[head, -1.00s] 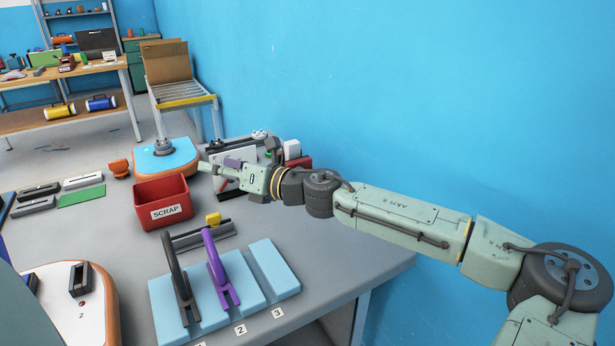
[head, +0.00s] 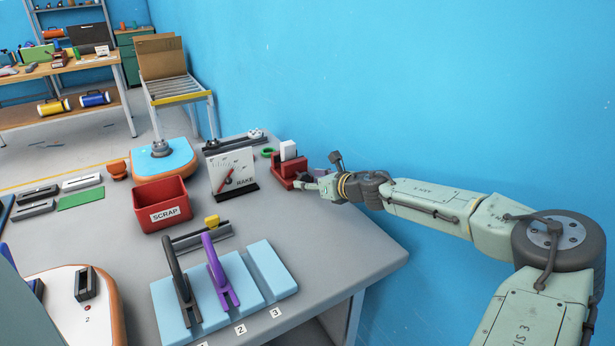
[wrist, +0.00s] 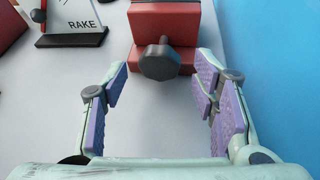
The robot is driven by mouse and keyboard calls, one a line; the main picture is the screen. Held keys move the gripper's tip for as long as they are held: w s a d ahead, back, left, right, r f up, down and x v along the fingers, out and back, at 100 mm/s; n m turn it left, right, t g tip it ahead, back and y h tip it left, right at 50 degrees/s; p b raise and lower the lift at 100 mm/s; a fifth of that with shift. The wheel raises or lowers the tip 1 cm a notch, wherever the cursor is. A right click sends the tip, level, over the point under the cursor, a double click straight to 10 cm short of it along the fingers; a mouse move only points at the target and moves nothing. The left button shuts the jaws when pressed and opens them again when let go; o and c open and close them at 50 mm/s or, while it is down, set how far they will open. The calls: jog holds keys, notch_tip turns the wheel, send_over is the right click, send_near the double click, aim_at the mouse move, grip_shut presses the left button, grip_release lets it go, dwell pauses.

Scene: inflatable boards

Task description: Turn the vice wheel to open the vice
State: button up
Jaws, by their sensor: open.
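The red vice (head: 284,170) stands at the back right of the bench near the blue wall, with a white block (head: 288,150) upright in it. In the wrist view the vice's red body (wrist: 165,22) is straight ahead. Its dark grey wheel (wrist: 160,63) sticks out toward me on a short stem. My gripper (head: 305,185) is just in front of the vice. In the wrist view my gripper (wrist: 162,78) is open, with its purple-padded fingers on either side of the wheel and gaps at both sides. The head view does not show the wheel clearly.
A RAKE gauge panel (head: 231,172) stands left of the vice. A green ring (head: 267,153) lies behind. A red SCRAP bin (head: 162,203) and a blue fixture with handles (head: 272,268) stand nearer. The bench is clear between fixture and vice.

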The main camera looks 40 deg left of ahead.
jog(key=shift+x, duration=0.9)
jog(key=shift+c, duration=0.2)
jog(key=c, duration=1.1)
jog(key=n+t, duration=0.1)
jog(key=n+t+h, duration=0.1)
jog(key=n, duration=0.1)
jog(key=shift+s+a+r+n, duration=0.1)
jog(key=shift+s+a+n, duration=0.05)
jog(key=shift+s+n, duration=0.15)
jog(key=shift+n+t+h, duration=0.4)
jog(key=shift+n+t, duration=0.9)
jog(key=o, duration=1.1)
